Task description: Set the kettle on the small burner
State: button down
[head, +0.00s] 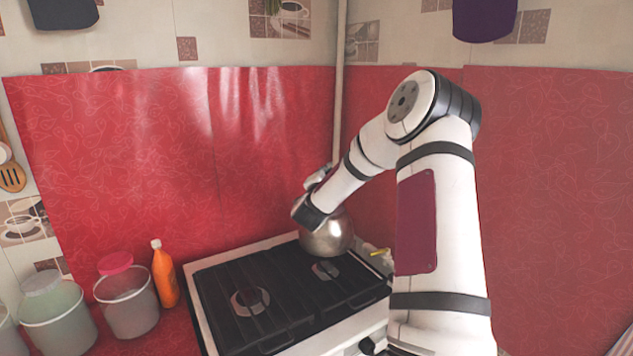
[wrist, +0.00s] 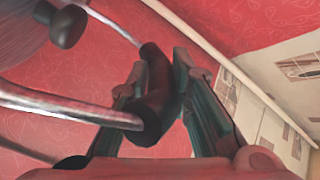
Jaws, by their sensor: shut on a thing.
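The kettle (head: 328,240) is a round, shiny metal pot over the back right part of the stove (head: 215,330). I cannot tell whether it touches the grate or hangs just above it. My gripper (wrist: 162,64) is shut on the dark grip of the kettle's handle (wrist: 158,95), with a finger on each side. In the wrist view the kettle's body and dark lid knob (wrist: 68,27) show at the upper left. One burner (head: 325,269) shows just in front of the kettle, and another burner (head: 250,299) is at the front left. My arm hides part of the stove's right side.
An orange bottle (head: 165,275), a tub with a pink lid (head: 128,302) and a pale tub (head: 55,315) stand left of the stove. A small yellow item (head: 380,252) lies right of the kettle. Red oilcloth walls and a vertical pipe (head: 338,110) rise behind.

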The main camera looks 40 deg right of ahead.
jog(key=shift+w+f, duration=0.15)
jog(key=shift+w, duration=0.15)
jog(key=shift+f+b, duration=1.6)
jog(key=shift+f, duration=2.25)
jog(key=c, duration=1.4)
grip_release()
jog(key=shift+o, duration=0.2)
jog(key=shift+s+f, duration=0.1)
jog(key=shift+f, duration=0.1)
jog(key=v, duration=1.2)
